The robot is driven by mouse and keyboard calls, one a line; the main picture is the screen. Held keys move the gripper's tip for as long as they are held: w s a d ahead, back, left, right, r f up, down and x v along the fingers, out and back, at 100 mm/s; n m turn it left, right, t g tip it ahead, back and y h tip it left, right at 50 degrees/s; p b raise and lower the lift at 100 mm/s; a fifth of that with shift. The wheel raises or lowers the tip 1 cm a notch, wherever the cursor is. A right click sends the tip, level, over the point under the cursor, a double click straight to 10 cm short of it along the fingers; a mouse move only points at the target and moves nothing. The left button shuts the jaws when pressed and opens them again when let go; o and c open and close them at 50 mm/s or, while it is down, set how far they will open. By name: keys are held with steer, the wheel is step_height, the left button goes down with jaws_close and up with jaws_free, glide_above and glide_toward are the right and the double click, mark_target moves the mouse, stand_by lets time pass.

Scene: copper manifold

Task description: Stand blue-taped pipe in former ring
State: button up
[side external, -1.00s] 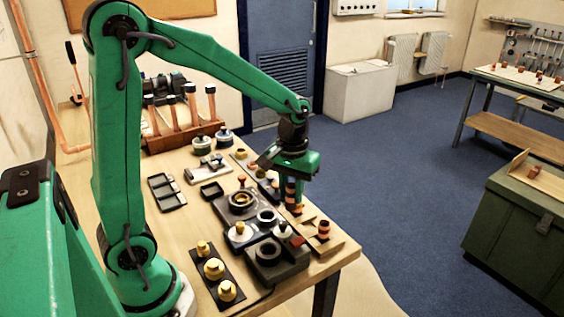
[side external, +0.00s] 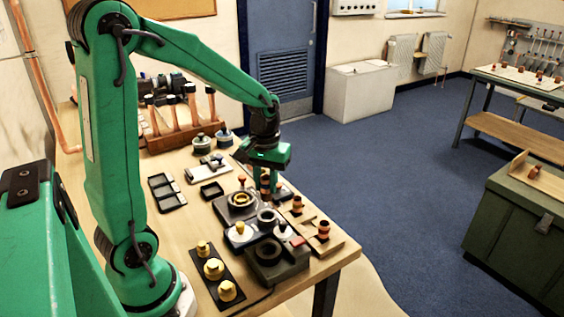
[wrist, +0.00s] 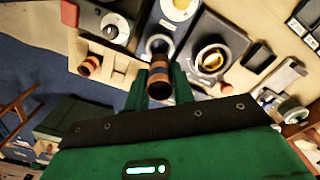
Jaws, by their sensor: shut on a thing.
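My gripper (side external: 268,187) is shut on a short copper pipe with a dark band (side external: 265,183), held upright. I cannot tell for sure which is the former ring. The pipe's lower end is partly hidden by the fingers and fittings.
A wooden tray (side external: 325,246) with copper fittings stands on the right near the table edge.

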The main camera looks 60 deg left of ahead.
mark_target(266, 178)
steer(key=shift+f, duration=2.25)
steer(key=shift+f, duration=0.15)
steer(key=shift+f, duration=0.9)
steer(key=shift+f, duration=0.6)
steer(key=o, duration=0.7)
steer(key=shift+r, duration=5.5)
